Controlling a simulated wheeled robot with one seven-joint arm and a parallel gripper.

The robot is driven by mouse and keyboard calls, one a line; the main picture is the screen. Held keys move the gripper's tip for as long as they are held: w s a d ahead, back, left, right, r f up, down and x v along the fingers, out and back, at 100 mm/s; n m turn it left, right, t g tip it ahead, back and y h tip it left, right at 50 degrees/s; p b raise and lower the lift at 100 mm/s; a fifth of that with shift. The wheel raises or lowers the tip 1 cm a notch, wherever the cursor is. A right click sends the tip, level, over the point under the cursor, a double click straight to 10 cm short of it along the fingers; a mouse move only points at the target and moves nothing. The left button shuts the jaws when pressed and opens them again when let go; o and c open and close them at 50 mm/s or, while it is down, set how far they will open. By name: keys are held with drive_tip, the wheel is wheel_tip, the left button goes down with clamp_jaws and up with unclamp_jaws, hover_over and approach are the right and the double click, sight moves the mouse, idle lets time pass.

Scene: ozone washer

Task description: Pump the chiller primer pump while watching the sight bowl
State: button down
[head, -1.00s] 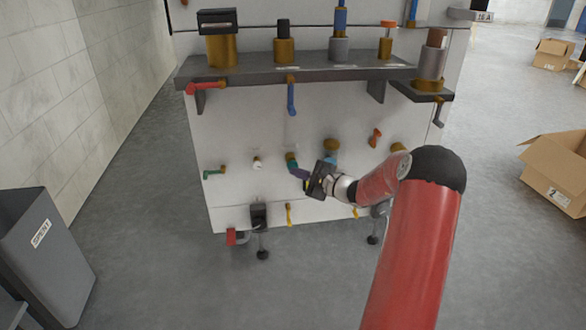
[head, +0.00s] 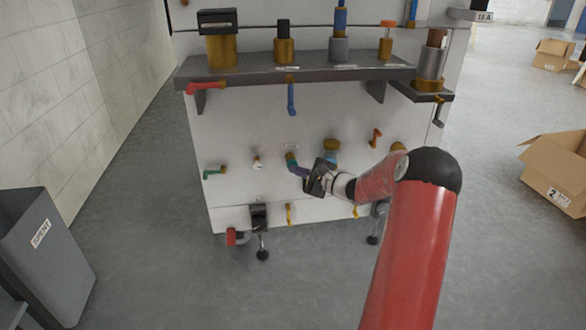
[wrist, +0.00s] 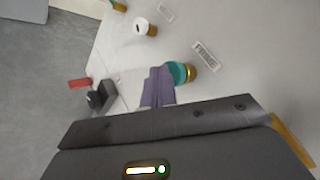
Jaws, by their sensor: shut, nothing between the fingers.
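The primer pump (wrist: 178,73) is a teal knob on a brass collar on the white front panel, beside a label that appears to read PRIME. It also shows in the head view (head: 291,160). My gripper (wrist: 163,74) has purple fingers that are shut together and empty. Their tips are right beside the teal knob; I cannot tell whether they touch it. In the head view my gripper (head: 296,169) sits just below and right of the knob. A brass-rimmed bowl with a bluish body (head: 331,151), likely the sight bowl, is to its right, partly hidden by my gripper.
A grey shelf (head: 300,72) with brass fittings overhangs the panel, and a blue lever (head: 291,98) hangs below it. A white knob (head: 257,163) and green lever (head: 214,171) are left. A grey bin (head: 45,262) stands left; cardboard boxes (head: 556,170) are right. Floor in front is clear.

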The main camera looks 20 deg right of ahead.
drive_tip(key=shift+w+d, duration=0.1)
drive_tip(key=shift+w, duration=0.4)
idle(0.3)
drive_tip(key=shift+s+a+b, duration=0.2)
drive_tip(key=shift+s+b, duration=0.15)
drive_tip(key=shift+s, duration=0.45)
drive_tip(key=shift+s+a+b, duration=0.2)
drive_tip(key=shift+s+b, duration=0.1)
drive_tip(key=shift+s, duration=0.45)
drive_tip(key=shift+s, duration=0.1)
drive_tip(key=s, duration=0.2)
drive_tip(key=s+a+b, duration=0.1)
drive_tip(key=s, duration=0.1)
drive_tip(key=shift+s+a, duration=0.2)
drive_tip(key=shift+s, duration=0.1)
